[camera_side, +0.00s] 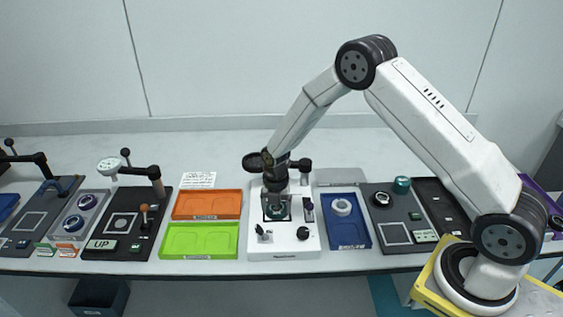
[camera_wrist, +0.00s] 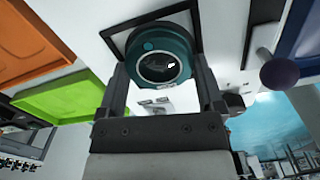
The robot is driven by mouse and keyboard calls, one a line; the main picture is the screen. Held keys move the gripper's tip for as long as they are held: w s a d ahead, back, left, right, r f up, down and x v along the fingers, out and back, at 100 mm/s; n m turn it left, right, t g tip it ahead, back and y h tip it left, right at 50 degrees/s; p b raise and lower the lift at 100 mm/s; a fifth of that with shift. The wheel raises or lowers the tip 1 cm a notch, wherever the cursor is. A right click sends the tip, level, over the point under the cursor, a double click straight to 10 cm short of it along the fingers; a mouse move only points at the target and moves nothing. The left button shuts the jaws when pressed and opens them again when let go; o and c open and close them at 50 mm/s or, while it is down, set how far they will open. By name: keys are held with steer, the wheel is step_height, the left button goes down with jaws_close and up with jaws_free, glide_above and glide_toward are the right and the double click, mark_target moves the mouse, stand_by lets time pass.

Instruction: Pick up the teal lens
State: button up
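The teal lens (camera_wrist: 163,58) is a round teal ring with dark glass, within the black square frame (camera_wrist: 113,46) on the white device. In the side view the teal lens (camera_side: 277,213) shows low in the frame, partly covered by my gripper (camera_side: 276,200), which points down over it. In the wrist view the two fingers of my gripper (camera_wrist: 161,80) stand apart, one at each side of the lens. Their tips are at or very near its rim. I cannot tell whether they press on it or whether the lens is raised from its seat.
The white device (camera_side: 285,246) has knobs in front and dark round parts behind. Orange (camera_side: 207,205) and green (camera_side: 199,240) trays lie left of it. A blue tray (camera_side: 349,232) with a white ring lies right. A teal round piece (camera_side: 402,184) stands on a dark board.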

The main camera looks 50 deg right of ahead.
steer(key=c, duration=0.5)
steer(key=shift+o, duration=0.2)
steer(key=shift+r, duration=0.1)
steer(key=shift+r, duration=0.65)
steer(key=s+r, duration=1.1)
steer(key=s, duration=0.3)
steer(key=shift+a+r, duration=0.2)
steer(key=shift+r, duration=0.05)
